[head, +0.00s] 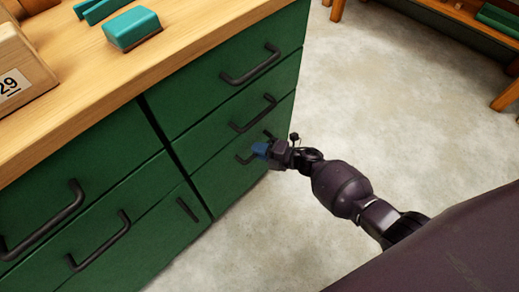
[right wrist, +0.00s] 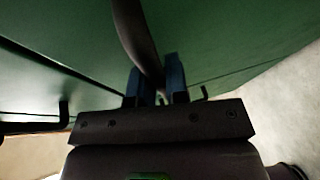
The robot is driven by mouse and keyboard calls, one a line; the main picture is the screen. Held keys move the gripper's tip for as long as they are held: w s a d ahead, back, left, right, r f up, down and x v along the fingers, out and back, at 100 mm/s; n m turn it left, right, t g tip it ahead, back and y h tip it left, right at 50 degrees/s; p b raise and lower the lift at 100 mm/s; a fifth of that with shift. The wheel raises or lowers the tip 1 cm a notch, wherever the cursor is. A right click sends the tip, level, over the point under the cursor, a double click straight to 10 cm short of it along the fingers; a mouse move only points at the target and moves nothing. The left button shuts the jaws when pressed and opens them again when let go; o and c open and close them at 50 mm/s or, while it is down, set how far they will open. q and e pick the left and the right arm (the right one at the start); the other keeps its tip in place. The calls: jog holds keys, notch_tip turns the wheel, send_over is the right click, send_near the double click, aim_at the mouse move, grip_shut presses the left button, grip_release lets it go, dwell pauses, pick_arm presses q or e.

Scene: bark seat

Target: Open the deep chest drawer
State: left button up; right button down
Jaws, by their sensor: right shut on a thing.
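A green chest of drawers (head: 180,110) with dark bar handles stands at the left in the head view. My right gripper (head: 262,150) is at the lowest drawer (head: 230,178) of the right-hand column, with its blue fingers shut on that drawer's dark handle (head: 242,159). In the right wrist view the blue fingers (right wrist: 157,85) stand on either side of a dark bar handle (right wrist: 137,35) in front of the green drawer face. That drawer's front looks about flush with the drawers above it. My left gripper is out of view.
The wooden top (head: 110,70) of the chest carries a teal block (head: 132,28) and a wooden box (head: 20,75) marked 29. Other handles stick out from the drawer fronts above and to the left. Bare concrete floor (head: 400,110) lies right of the chest. A wooden bench (head: 470,15) stands far right.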

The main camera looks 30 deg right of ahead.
pick_arm(q)
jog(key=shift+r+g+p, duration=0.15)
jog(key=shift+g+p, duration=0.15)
jog(key=shift+p, duration=0.35)
pick_arm(e)
jog(key=s+d, duration=0.3)
jog(key=s, duration=0.7)
jog(key=s+d, duration=0.4)
jog(key=s, duration=0.6)
jog(key=s+d, duration=0.4)
jog(key=s, duration=0.6)
jog(key=shift+s, duration=0.2)
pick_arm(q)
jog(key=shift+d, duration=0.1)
pick_arm(e)
jog(key=c, duration=1.1)
grip_release()
jog(key=shift+c, duration=0.2)
pick_arm(q)
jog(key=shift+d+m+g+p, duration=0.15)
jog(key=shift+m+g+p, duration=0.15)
jog(key=shift+p, duration=0.3)
pick_arm(e)
jog(key=v, duration=1.1)
jog(key=shift+r, duration=0.1)
